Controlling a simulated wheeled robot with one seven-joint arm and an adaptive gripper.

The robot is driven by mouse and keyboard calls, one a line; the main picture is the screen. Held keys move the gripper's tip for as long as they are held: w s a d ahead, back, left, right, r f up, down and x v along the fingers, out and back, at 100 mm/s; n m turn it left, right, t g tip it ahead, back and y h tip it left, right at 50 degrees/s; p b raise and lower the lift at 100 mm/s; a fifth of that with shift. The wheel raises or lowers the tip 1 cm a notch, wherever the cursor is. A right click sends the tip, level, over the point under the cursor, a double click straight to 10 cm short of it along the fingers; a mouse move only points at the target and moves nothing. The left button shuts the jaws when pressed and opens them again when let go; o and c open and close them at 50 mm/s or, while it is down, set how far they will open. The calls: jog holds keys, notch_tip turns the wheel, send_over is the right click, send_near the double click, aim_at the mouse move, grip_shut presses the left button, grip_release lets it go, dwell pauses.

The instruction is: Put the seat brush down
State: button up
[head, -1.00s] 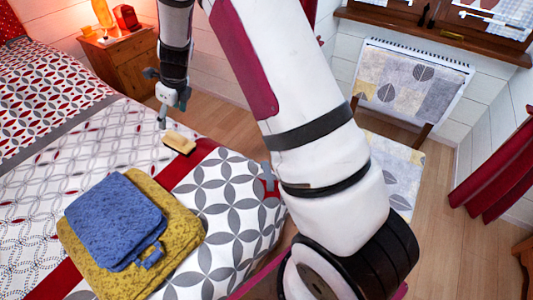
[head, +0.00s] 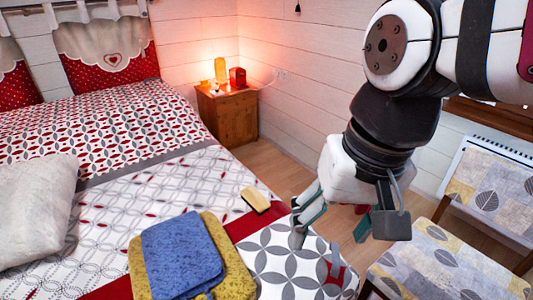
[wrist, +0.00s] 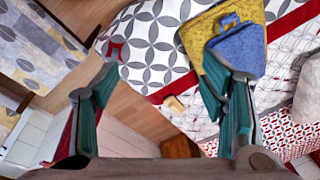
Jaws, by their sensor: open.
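The seat brush (head: 256,199), a small block with a pale yellow top and a dark underside, lies on the bed (head: 150,190) close to the dark red band near the bed's edge. It also shows in the wrist view (wrist: 174,105), small and well beyond my fingers. My gripper (head: 333,222) is open and empty, apart from the brush and to its right in the head view. In the wrist view the two green-padded fingers of my gripper (wrist: 160,85) are spread wide with nothing between them.
A blue folded towel (head: 180,256) lies on a yellow one (head: 236,275) on the bed, near the brush. A wooden nightstand (head: 230,116) with a lit lamp stands behind. A cushioned chair (head: 440,262) is at the right. Wood floor (head: 285,172) lies beside the bed.

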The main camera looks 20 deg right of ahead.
jog(key=s+n, duration=0.1)
jog(key=s, duration=0.1)
jog(key=s+d+n, duration=0.1)
jog(key=s+f+n, duration=0.1)
jog(key=s, duration=0.1)
jog(key=shift+s+d+h, duration=0.15)
jog(key=shift+s+h, duration=0.2)
jog(key=shift+h, duration=0.05)
notch_tip(320, 180, up, 14)
jog(key=t+p, duration=0.2)
jog(key=p, duration=1.1)
jog(key=shift+d+r, duration=0.15)
jog(key=shift+r, duration=0.1)
jog(key=shift+w, duration=0.1)
